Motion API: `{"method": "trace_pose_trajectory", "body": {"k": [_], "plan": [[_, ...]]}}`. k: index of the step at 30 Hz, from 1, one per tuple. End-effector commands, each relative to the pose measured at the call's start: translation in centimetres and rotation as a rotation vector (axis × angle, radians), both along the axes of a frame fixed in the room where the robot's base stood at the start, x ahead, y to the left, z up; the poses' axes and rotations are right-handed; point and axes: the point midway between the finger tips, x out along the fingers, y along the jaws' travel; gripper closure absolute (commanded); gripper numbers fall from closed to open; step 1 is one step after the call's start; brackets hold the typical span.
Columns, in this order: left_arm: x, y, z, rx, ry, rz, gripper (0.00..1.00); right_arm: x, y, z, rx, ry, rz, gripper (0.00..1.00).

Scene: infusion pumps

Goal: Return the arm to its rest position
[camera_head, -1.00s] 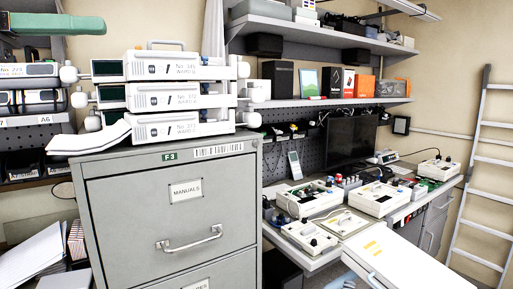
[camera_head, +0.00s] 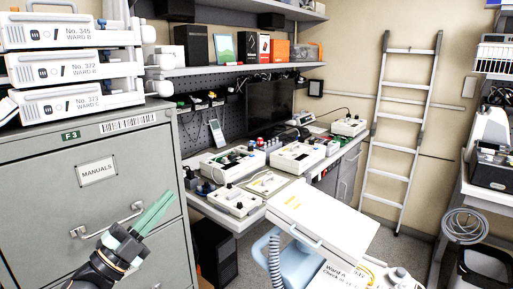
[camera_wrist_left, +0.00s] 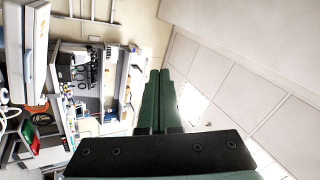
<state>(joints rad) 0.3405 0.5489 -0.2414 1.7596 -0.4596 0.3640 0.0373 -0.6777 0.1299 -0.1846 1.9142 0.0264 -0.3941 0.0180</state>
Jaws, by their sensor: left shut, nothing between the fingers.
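My left gripper (camera_head: 172,192) shows at the lower left of the head view, in front of the grey filing cabinet (camera_head: 120,225). Its dark wrist comes in from the bottom, and its green fingers point up and to the right. The fingers lie together with nothing between them; the left wrist view also shows the shut green fingers (camera_wrist_left: 160,75). The gripper overlaps the drawer front near the drawer handle (camera_head: 105,220); I cannot tell how far apart they are. My right gripper is not in view.
Stacked white pumps (camera_head: 65,70) stand on the cabinet. A workbench with several devices (camera_head: 297,156) is behind, beside a monitor (camera_head: 270,108). A white lid-like panel (camera_head: 325,215) stands in front of the bench. A ladder (camera_head: 403,130) leans on the right wall.

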Motion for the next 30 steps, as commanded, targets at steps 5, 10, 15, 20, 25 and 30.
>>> {"method": "trace_pose_trajectory", "body": {"k": [5,10,15,20,25,30], "plan": [[-1.4,0.4,-13.0,-0.240,0.399,0.094,1.00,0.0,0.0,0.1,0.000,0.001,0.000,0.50],[-6.2,0.5,-25.1,-0.428,0.778,0.208,1.00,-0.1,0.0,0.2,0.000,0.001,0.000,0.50],[-13.9,-0.1,-35.4,-0.577,1.137,0.328,1.00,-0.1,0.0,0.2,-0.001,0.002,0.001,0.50],[-21.4,-1.1,-41.6,-0.675,1.403,0.423,1.00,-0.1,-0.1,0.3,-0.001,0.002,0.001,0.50],[-26.1,-1.9,-44.3,-0.727,1.553,0.477,1.00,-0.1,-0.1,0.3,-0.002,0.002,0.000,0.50],[-27.0,-2.0,-44.8,-0.735,1.579,0.486,1.00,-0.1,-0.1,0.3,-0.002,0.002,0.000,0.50]]}}
